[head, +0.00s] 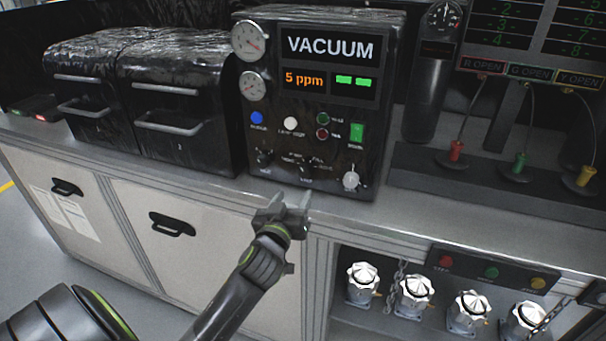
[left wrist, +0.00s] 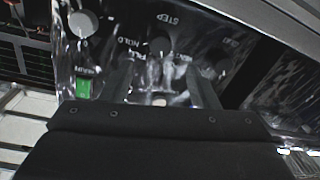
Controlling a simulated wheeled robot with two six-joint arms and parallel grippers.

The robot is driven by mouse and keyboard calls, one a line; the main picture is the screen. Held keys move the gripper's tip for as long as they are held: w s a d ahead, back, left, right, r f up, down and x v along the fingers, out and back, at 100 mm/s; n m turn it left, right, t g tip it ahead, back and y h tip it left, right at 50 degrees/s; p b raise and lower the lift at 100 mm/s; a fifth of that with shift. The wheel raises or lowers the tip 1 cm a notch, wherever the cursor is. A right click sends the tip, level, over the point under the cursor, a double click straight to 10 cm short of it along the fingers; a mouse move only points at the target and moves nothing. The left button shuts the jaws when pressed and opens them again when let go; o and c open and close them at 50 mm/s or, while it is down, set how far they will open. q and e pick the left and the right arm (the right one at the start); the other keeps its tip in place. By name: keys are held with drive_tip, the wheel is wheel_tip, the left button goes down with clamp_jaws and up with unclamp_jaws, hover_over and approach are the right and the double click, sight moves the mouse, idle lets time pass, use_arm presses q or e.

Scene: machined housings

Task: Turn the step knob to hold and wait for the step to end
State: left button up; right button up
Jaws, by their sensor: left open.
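The step knob (head: 305,170) is a small dark knob low on the front of the black vacuum panel (head: 290,112). In the left wrist view the step knob (left wrist: 160,46) shows beyond my fingers, with the labels STEP, HOLD and FILL around it. I cannot tell which label it points at. The display reads 5 ppm in orange, with two green blocks beside it. My left gripper (head: 290,201) is open and empty, just in front of and below the knob, apart from it. In the left wrist view my left gripper (left wrist: 160,88) has its fingers spread. My right gripper is not in view.
A silver knob (head: 350,180) and a green rocker switch (head: 357,133) sit right of the step knob. Another dark knob (head: 264,158) is to its left. Black ovens (head: 180,105) stand left on the bench. Plugs with cables (head: 456,151) stand right.

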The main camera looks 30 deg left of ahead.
sight(304, 174)
use_arm(q)
drive_tip(key=p+x, duration=0.1)
drive_tip(key=x, duration=0.7)
drive_tip(key=shift+w+a+f+p, duration=0.1)
drive_tip(key=shift+w+p, duration=0.25)
drive_tip(key=shift+c, duration=0.2)
drive_tip(key=c, duration=0.9)
